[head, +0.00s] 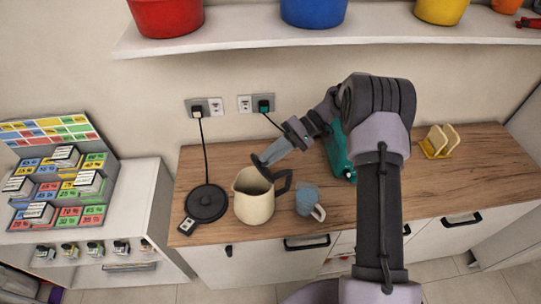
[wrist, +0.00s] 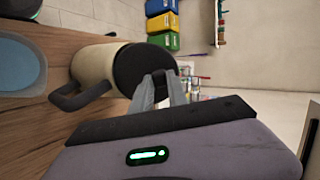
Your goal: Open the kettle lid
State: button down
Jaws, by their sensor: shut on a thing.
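The cream kettle (head: 253,208) stands on the wooden counter, with its dark handle (head: 283,184) to the right. Its dark lid (head: 262,170) is tilted up steeply at the rim, and the kettle's mouth shows below it. My gripper (head: 268,160) is shut on the lid from the upper right. In the wrist view the gripper fingers (wrist: 160,78) close at the edge of the black lid (wrist: 132,65), beside the cream kettle body (wrist: 90,65). The exact grip point is partly hidden in the head view.
A black round base (head: 206,204) with a cord lies left of the kettle. A blue mug (head: 307,200) stands close on the right. A green appliance (head: 338,152) is behind my arm, and a toast rack (head: 438,142) is at far right. A shelf (head: 230,38) with coloured pots hangs above.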

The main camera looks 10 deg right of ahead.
jog(key=shift+f, duration=0.15)
jog(key=c, duration=1.3)
grip_release()
jog(key=shift+p+v, duration=2.4)
jog(key=shift+v, duration=6.35)
